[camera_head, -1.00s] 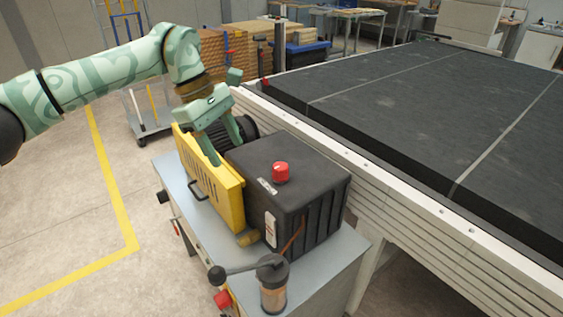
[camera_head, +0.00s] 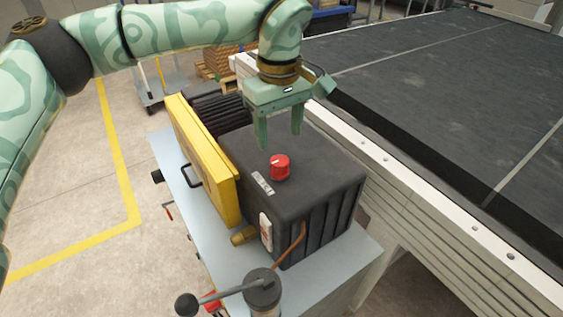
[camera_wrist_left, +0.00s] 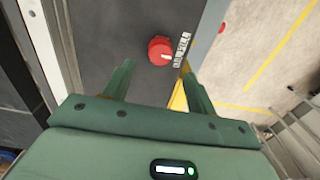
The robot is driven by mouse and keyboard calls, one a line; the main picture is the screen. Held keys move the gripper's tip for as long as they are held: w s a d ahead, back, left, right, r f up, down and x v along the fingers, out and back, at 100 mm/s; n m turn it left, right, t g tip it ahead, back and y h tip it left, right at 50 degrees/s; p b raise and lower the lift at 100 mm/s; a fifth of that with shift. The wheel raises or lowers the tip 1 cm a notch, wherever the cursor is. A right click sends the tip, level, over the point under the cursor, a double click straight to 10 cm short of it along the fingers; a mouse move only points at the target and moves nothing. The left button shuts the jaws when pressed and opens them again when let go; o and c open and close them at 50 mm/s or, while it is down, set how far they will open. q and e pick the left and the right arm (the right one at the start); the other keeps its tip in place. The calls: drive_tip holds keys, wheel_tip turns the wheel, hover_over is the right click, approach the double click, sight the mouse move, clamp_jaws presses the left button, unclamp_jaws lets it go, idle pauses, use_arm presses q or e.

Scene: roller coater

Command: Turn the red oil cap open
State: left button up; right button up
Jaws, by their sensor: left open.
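My left gripper (camera_head: 280,142) is open and empty, fingers pointing down. It is above and a little behind the cap, apart from it. In the left wrist view my left gripper (camera_wrist_left: 158,66) has its two green fingers spread wide. My right gripper is not in view.
A yellow guard (camera_head: 205,165) stands left of the housing. A lever with a dark knob (camera_head: 187,304) is at the front of the grey stand (camera_head: 330,255). The wide black conveyor belt (camera_head: 440,90) with its pale side rail lies to the right.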

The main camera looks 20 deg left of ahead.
sight(280, 160)
use_arm(q)
wheel_tip(280, 160, down, 7)
drive_tip(key=shift+f+b, duration=0.1)
drive_tip(key=shift+b, duration=0.8)
drive_tip(key=shift+f, duration=0.45)
drive_tip(key=c, duration=1)
